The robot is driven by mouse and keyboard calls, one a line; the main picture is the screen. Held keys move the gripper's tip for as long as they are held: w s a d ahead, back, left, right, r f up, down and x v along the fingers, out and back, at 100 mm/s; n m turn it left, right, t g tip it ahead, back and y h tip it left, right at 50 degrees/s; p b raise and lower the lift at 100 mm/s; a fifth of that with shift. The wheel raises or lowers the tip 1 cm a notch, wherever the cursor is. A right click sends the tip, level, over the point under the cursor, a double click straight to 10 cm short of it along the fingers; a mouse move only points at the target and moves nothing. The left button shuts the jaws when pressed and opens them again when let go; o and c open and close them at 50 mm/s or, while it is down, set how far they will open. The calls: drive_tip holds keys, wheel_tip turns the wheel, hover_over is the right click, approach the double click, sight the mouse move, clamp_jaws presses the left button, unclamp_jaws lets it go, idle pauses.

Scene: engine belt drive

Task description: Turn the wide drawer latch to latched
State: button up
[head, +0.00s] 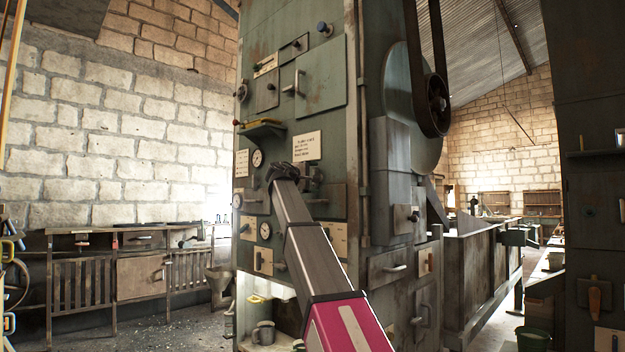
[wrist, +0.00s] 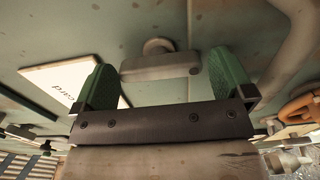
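My gripper (head: 284,172) is up against the front of the green machine cabinet, beside a white text card. In the wrist view, my gripper (wrist: 166,82) has its two green fingertips wide apart. A grey bar handle on a round stem (wrist: 160,66) lies in the gap between them, with no visible contact. I cannot tell whether this bar is the wide drawer latch. In the head view, my gripper and arm partly hide the dark fitting (head: 313,174) there. No label names the latch, and its latched or unlatched state cannot be told.
The white card (head: 307,146) is beside my gripper. Gauges (head: 257,158), a small green shelf (head: 262,130) and several handles stick out from the cabinet. An orange handle (wrist: 302,108) is at the right of the wrist view. A drawer handle (head: 396,268) is lower right. Open floor lies left.

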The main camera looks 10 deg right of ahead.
drive_tip(key=shift+s, duration=0.1)
drive_tip(key=v, duration=1)
drive_tip(key=shift+s+a, duration=0.15)
drive_tip(key=shift+a, duration=0.15)
